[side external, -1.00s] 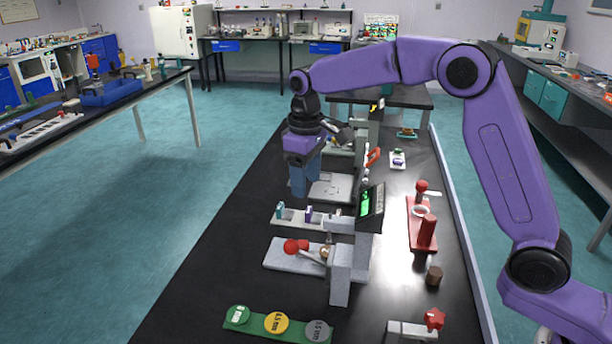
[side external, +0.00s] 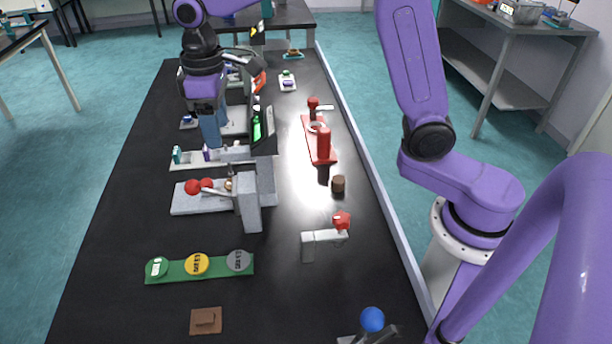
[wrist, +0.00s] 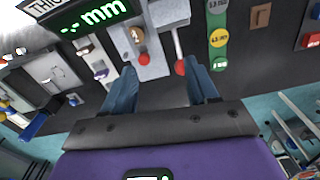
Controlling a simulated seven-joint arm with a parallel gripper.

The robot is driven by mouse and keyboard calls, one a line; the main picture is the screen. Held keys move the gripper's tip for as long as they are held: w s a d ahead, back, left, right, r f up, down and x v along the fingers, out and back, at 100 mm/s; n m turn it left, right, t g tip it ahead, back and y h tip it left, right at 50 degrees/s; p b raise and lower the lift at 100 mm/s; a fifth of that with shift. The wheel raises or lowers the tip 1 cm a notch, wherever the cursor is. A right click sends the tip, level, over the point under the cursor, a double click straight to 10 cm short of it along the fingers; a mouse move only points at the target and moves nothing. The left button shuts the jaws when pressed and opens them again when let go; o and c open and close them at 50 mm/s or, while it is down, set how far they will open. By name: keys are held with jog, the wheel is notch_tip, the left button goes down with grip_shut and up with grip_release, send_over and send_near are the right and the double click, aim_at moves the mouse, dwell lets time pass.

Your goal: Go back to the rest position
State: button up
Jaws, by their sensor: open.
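My gripper (side external: 211,140) hangs above the black bench, fingers pointing down, left of the gauge with the green display (side external: 257,125). In the wrist view my gripper (wrist: 160,68) has its two blue fingers well apart, with nothing held between them. Beyond the fingertips that view shows a grey device (wrist: 150,65) with red knobs (wrist: 144,59) and a lit display reading in mm (wrist: 100,18). In the side view the red knobs (side external: 193,187) sit at the grey device's left, in front of my gripper. How high the fingers are above the bench is hard to tell.
A green strip (side external: 220,277) with green, yellow and grey discs lies at the front. A brown block (side external: 206,321), a red-knobbed grey fixture (side external: 322,236), a brown cylinder (side external: 338,184) and a red stand (side external: 322,147) are around it. The bench's front left is bare.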

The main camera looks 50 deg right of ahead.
jog(key=s+d+f+n, duration=0.1)
jog(key=s+d, duration=0.3)
jog(key=s, duration=0.5)
jog(key=s+d+f+n, duration=0.1)
jog(key=s+d, duration=0.3)
jog(key=s, duration=0.6)
jog(key=s+d+f+n, duration=0.2)
jog(key=s+d, duration=0.3)
jog(key=s, duration=0.4)
jog(key=shift+s+n, duration=0.35)
jog(key=shift+n, duration=0.05)
